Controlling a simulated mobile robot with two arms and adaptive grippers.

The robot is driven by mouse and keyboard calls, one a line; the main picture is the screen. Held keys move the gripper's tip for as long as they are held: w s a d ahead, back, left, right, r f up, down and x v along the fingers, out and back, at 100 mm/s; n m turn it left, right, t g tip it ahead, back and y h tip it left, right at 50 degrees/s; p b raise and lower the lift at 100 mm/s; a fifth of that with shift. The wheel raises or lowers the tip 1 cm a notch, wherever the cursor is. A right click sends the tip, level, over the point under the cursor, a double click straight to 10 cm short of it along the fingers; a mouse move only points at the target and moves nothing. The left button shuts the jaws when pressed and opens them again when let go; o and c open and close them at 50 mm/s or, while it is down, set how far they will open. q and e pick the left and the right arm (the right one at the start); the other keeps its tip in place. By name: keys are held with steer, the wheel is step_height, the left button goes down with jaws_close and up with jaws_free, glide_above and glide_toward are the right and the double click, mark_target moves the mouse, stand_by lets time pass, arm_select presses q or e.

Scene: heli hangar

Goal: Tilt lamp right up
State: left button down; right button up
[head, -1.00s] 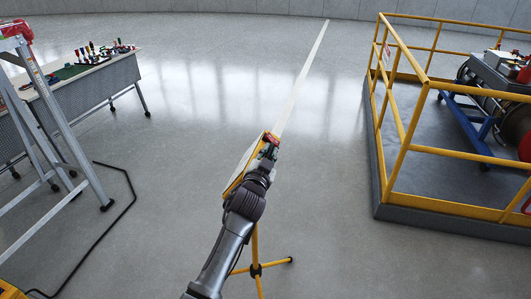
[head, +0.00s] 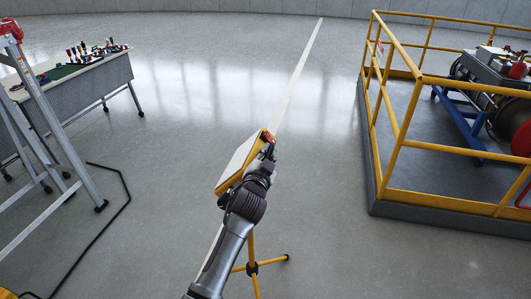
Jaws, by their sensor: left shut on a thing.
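The lamp (head: 240,163) is a flat yellow-edged panel with a pale face, on a yellow tripod stand (head: 252,266) in the lower middle of the head view. Its face is tilted, turned partly upward and to the left. My left gripper (head: 267,152) is at the lamp's right side and is shut on its edge. The wrist and arm hide the exact contact and much of the stand. My right gripper is not in the head view.
A yellow-railed platform (head: 440,150) with machinery stands at the right. A ladder (head: 62,125) and a table (head: 85,80) with small tools stand at the left. A black cable (head: 125,190) lies on the floor. The floor beyond the lamp is clear.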

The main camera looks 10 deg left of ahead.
arm_select(q)
steer(key=shift+s+d+f, duration=0.15)
steer(key=shift+d+f, duration=0.4)
steer(key=shift+f, duration=0.15)
steer(key=c, duration=1.3)
jaws_free()
steer(key=shift+d, duration=0.1)
steer(key=shift+o, duration=0.6)
steer(key=shift+r, duration=0.15)
steer(key=s, duration=1.2)
steer(key=shift+a, duration=0.2)
steer(key=shift+w, duration=0.1)
